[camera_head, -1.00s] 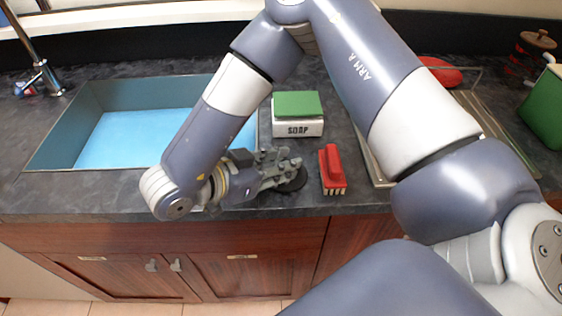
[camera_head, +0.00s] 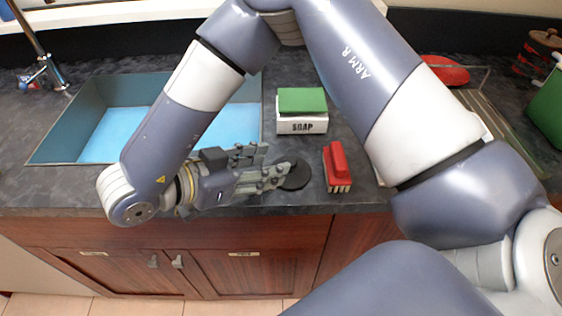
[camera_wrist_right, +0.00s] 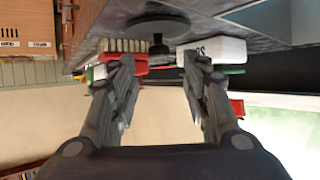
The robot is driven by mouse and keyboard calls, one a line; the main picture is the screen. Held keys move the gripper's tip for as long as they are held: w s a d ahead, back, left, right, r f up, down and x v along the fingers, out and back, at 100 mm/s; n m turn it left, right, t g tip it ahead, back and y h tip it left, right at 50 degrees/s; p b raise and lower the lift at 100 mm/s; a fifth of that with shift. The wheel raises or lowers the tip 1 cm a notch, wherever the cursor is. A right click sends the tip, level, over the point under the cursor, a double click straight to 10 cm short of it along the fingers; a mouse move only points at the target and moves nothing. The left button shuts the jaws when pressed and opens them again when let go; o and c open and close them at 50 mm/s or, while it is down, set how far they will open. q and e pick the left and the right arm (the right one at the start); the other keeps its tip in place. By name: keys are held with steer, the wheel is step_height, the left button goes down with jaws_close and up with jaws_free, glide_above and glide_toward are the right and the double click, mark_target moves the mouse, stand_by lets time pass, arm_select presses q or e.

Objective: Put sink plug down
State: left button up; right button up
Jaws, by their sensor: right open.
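The sink plug (camera_head: 296,176) is a dark round disc lying on the dark countertop, left of the red brush. In the right wrist view the plug (camera_wrist_right: 158,24) shows as a dark disc with a small knob, ahead of the fingertips. My right gripper (camera_head: 272,168) is open, with its fingertips at the plug's left edge. In the right wrist view its two fingers (camera_wrist_right: 156,70) stand wide apart with nothing held between them. The plug's knob is not clear in the head view. My left gripper is not in view.
A red brush (camera_head: 337,168) stands right of the plug. The white soap box (camera_head: 302,124) with a green sponge (camera_head: 302,100) is behind it. The blue sink (camera_head: 60,125) lies to the left. The counter's front edge is close to the gripper.

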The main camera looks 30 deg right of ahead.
steer(key=v, duration=0.6)
steer(key=shift+a, duration=0.15)
steer(key=shift+r, duration=0.1)
